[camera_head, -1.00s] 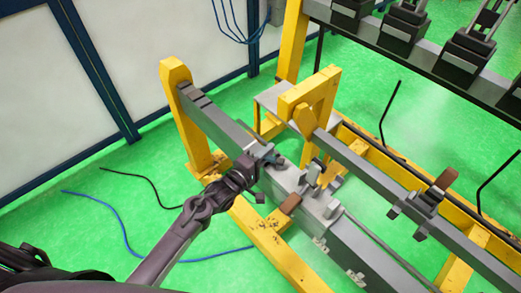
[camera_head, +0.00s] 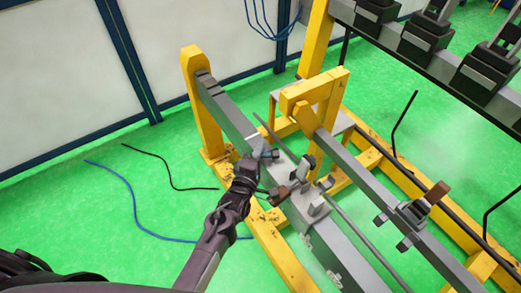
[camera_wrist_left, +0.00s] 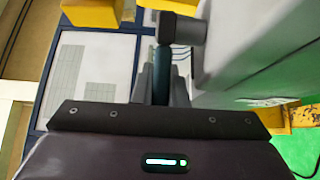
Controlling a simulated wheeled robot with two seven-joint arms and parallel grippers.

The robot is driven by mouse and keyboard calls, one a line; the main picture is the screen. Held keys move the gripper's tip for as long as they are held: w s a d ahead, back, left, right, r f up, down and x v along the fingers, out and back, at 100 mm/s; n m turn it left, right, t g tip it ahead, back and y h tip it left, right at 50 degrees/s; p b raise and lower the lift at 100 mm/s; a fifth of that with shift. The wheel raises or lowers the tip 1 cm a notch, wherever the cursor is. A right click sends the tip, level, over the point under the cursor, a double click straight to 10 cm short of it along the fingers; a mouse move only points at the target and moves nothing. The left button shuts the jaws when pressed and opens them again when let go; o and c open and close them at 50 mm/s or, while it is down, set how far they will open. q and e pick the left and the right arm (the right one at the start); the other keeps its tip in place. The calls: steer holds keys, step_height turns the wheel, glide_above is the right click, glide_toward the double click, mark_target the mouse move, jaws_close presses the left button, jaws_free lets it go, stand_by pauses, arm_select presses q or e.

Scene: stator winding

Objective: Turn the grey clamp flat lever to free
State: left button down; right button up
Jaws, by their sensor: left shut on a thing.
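The grey clamp (camera_head: 312,202) sits on the grey beam in the middle of the head view. A brown-ended lever (camera_head: 279,196) sticks out to the left of it, just right of my left wrist. My left gripper (camera_head: 262,152) reaches the beam's left edge and is shut on a small grey-teal lever piece (camera_head: 269,154). In the left wrist view a dark teal bar (camera_wrist_left: 160,75) stands upright between the fingers, with a grey round-ended block (camera_wrist_left: 181,27) at its top. I cannot tell which part is the flat lever. My right gripper is not in view.
A long thin rod (camera_head: 365,238) runs along the beam. Yellow frame posts (camera_head: 200,105) stand at the far left end. Green floor is open at left, with a blue cable (camera_head: 130,190).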

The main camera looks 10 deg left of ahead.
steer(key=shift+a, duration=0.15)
arm_select(q)
steer(key=c, duration=1.7)
jaws_free()
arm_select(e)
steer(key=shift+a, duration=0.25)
